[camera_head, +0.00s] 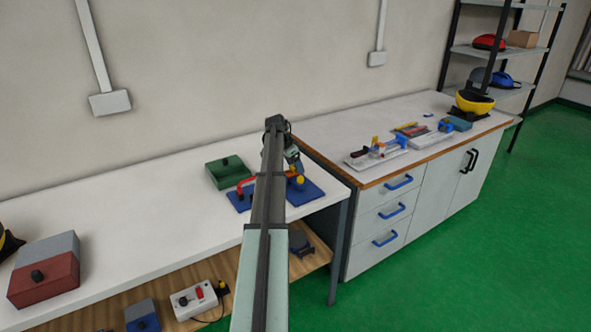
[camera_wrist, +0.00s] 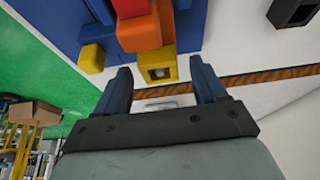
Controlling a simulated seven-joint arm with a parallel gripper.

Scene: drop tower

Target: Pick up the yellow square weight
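In the wrist view a yellow square piece (camera_wrist: 145,66) with a grey hole in its face lies ahead, between the lines of my fingers. A second yellow block (camera_wrist: 91,58) is further left, just outside the left finger. I cannot tell for sure which is the weight. My gripper (camera_wrist: 160,69) is open and empty, its two dark blue fingers spread. Contact with the yellow pieces does not show. In the head view a small yellow part (camera_head: 299,180) shows at the blue base (camera_head: 306,194), right of my arm, which hides much of the area.
Orange and red parts (camera_wrist: 138,32) stand close by the yellow pieces. A green box (camera_head: 229,172) is left of the blue base on the white bench (camera_head: 130,215). A red-and-grey box (camera_head: 45,280) sits far left. The bench between is clear. A cabinet (camera_head: 405,205) stands right.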

